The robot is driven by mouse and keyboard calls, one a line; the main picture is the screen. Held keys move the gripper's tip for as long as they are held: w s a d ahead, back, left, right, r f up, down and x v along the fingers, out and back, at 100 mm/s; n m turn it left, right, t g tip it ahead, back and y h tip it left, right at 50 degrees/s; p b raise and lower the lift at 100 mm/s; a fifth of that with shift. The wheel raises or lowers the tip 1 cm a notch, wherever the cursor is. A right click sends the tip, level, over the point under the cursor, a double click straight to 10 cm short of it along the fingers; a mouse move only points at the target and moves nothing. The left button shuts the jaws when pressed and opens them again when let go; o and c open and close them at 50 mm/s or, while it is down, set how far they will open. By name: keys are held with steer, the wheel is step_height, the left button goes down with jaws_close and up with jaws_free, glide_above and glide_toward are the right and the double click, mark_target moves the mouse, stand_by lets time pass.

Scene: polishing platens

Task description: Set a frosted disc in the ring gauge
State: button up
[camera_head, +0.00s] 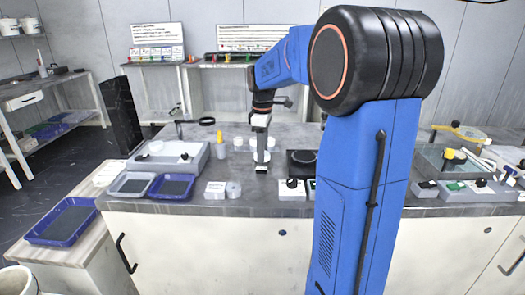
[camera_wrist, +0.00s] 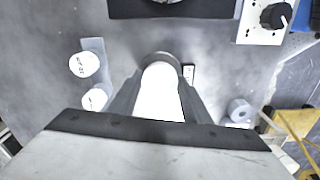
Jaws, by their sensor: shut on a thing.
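My gripper (camera_head: 262,150) points straight down over the middle of the grey bench. In the wrist view my gripper (camera_wrist: 160,85) has its two dark fingers closed in on a pale, rounded piece (camera_wrist: 160,95), which looks like the frosted disc. A dark grey round rim (camera_wrist: 162,57) shows just past the fingertips, around the far end of the pale piece. It may be the ring gauge; most of it is hidden. A small dark-and-white label (camera_wrist: 189,74) lies beside it. I cannot tell whether the disc touches the rim.
White-capped jars (camera_wrist: 84,64) stand behind the gripper. A black block (camera_head: 301,162) is to the right, with a white knob box (camera_head: 292,190) in front. Some bare bench surrounds the gripper.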

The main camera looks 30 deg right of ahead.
steer(key=shift+f, duration=0.45)
stand_by(1.1)
steer(key=o, duration=1.2)
step_height(320, 180, up, 17)
steer(key=shift+r, duration=0.2)
stand_by(0.6)
